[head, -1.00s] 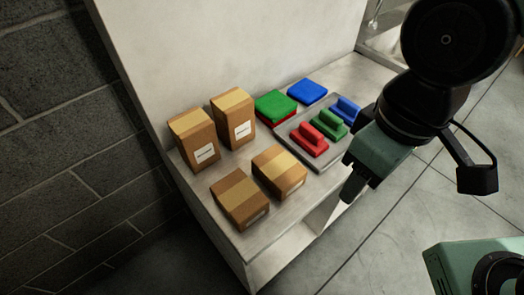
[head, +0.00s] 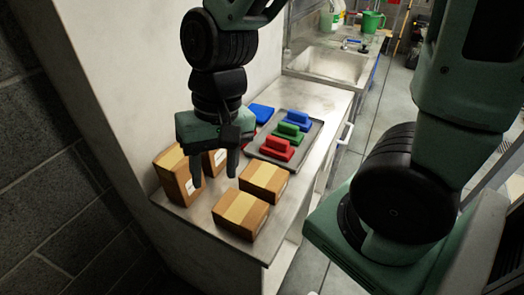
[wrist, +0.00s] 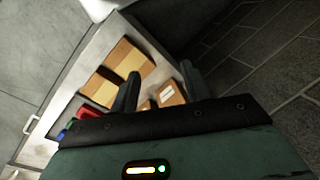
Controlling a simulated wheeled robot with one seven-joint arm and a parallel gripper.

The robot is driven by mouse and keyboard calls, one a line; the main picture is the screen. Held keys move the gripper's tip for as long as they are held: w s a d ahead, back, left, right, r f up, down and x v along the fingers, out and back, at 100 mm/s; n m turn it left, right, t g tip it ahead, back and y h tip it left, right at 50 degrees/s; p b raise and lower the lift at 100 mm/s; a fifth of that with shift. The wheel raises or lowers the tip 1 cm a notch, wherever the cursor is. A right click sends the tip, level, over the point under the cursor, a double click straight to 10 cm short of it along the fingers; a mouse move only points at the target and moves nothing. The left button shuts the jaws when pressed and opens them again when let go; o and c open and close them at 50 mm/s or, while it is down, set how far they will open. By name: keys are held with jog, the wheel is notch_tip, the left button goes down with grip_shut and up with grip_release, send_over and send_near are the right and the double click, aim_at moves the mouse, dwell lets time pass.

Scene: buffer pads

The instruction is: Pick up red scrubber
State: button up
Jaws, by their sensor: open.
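The red scrubber (head: 277,149) lies on a grey tray (head: 312,139) on the counter, at the tray's near end. A green scrubber (head: 291,132) and a blue scrubber (head: 299,119) lie behind it in a row. My gripper (head: 213,182) is open and empty, above the cardboard boxes and left of the tray. In the wrist view my gripper (wrist: 160,88) points at the boxes, and the red scrubber (wrist: 88,115) shows in part at the left, cut off by the gripper body.
Upright boxes (head: 172,175) stand near the wall; two boxes (head: 240,213) lie at the counter's front. A blue pad (head: 262,112) lies behind my gripper. Bare counter (head: 318,97) lies beyond the tray.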

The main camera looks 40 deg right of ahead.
jog(key=w+d+f+m+t+y, duration=0.1)
jog(key=w+d+m, duration=0.65)
jog(key=m, duration=0.25)
jog(key=m+t+h, duration=0.2)
jog(key=m+t, duration=0.1)
jog(key=m, duration=1.7)
send_near(277, 139)
jog(key=b+x, duration=0.4)
jog(key=shift+s+f, duration=0.15)
jog(key=shift+s, duration=0.25)
jog(key=shift+w+b+x, duration=0.2)
jog(key=shift+b+x, duration=0.35)
jog(key=shift+x, duration=1)
jog(key=shift+w+b+x, duration=0.15)
jog(key=shift+b+x, duration=0.4)
jog(key=shift+x, duration=1)
jog(key=shift+d+t, duration=0.1)
jog(key=shift+t, duration=0.2)
grip_shut()
